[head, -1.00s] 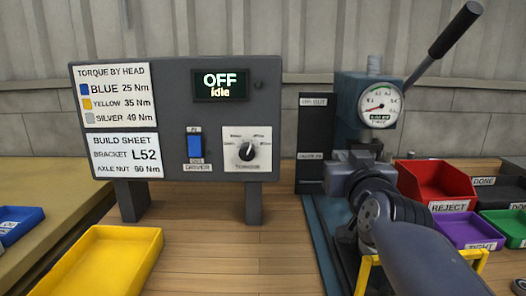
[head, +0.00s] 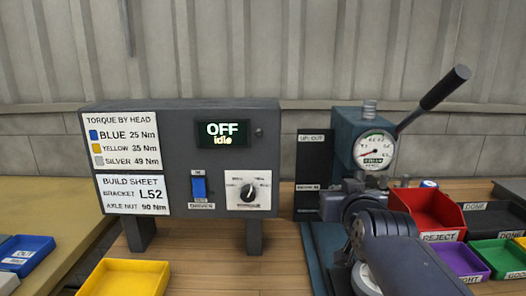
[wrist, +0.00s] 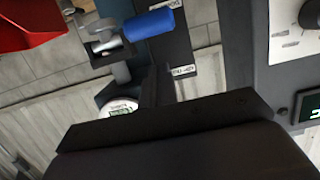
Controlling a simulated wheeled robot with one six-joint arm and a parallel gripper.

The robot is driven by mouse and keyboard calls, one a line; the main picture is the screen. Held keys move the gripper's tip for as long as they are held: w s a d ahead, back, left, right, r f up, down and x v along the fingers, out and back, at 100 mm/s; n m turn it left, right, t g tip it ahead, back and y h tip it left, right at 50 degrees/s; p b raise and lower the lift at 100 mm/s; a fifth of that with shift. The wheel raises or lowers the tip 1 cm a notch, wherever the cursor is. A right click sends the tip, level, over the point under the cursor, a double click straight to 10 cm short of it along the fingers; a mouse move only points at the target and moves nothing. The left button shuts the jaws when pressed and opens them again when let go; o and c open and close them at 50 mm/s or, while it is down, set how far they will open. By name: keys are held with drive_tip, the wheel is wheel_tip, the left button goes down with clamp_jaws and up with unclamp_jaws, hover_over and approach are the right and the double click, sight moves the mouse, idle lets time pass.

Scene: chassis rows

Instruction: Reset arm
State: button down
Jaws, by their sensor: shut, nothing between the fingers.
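My arm reaches in from the lower right in the head view, its wrist in front of the press. My gripper (wrist: 165,122) shows in the wrist view as a dark block and bar across the lower part, with nothing held. Its fingertips are not clear in the head view. The grey control panel (head: 170,151) stands upright at the left, its display (head: 222,134) reading OFF, idle. The panel carries a blue switch (head: 198,188) and a dial (head: 248,190). The press (head: 345,130) has a round gauge (head: 374,151) and a raised lever (head: 444,88).
A yellow tray (head: 125,280) lies front left and a blue bin (head: 28,254) at the far left. Red (head: 430,215), purple (head: 462,262) and green (head: 500,256) bins stand right of the press. Bare wooden bench (head: 215,270) lies below the panel.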

drive_tip(key=shift+w+r+g+p, duration=0.25)
drive_tip(key=shift+r+g+p, duration=0.4)
drive_tip(key=shift+p, duration=1.4)
drive_tip(key=shift+w+r+p, duration=0.1)
drive_tip(key=shift+r+p, duration=0.05)
drive_tip(key=shift+p, duration=0.3)
drive_tip(key=g+p, duration=0.1)
drive_tip(key=p, duration=0.2)
drive_tip(key=shift+w+r+p, duration=0.25)
drive_tip(key=shift+r+p, duration=0.1)
drive_tip(key=shift+w+p, duration=0.1)
drive_tip(key=shift+p, duration=0.25)
drive_tip(key=shift+f, duration=0.1)
